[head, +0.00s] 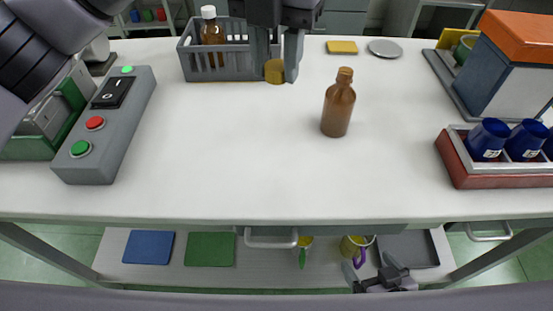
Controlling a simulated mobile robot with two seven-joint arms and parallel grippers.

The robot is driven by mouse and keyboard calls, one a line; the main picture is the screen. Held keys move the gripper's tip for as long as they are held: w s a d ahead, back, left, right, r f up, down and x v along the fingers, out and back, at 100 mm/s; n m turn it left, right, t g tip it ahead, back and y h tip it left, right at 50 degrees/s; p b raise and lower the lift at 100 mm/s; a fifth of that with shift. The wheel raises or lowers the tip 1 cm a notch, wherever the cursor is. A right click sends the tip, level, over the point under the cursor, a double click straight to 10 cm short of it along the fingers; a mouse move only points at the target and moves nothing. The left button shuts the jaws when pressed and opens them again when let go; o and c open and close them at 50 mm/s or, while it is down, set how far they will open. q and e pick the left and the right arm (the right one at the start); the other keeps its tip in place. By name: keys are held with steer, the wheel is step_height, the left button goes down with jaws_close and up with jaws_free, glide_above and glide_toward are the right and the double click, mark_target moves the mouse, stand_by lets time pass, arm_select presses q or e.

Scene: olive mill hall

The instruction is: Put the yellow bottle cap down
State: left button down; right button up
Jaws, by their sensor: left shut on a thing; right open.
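The yellow bottle cap (274,71) is a small mustard-yellow cylinder held between the fingers of my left gripper (276,66), which points down at the back of the table. The cap shows at the right end of the grey basket; I cannot tell whether it touches the table. A brown bottle (338,108) stands upright on the white table (230,150), to the right and nearer, with no differently coloured cap on it. My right gripper (371,268) is open and low, in front of the table at the lower shelf, near a yellow mug with a purple handle (354,246).
The grey basket (200,63) holds a white-capped brown bottle (212,36). A button box (108,125) stands left; a tray (475,178) with blue cups stands right. A yellow pad (342,47) and grey disc (385,48) lie behind. The table's middle is clear.

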mark_target(277, 165)
arm_select(q)
step_height(277, 165, down, 19)
steer(key=shift+r+p, duration=0.2)
steer(key=shift+p, duration=0.25)
steer(key=shift+f, duration=0.4)
steer(key=shift+f, duration=0.15)
steer(key=c, duration=0.8)
jaws_free()
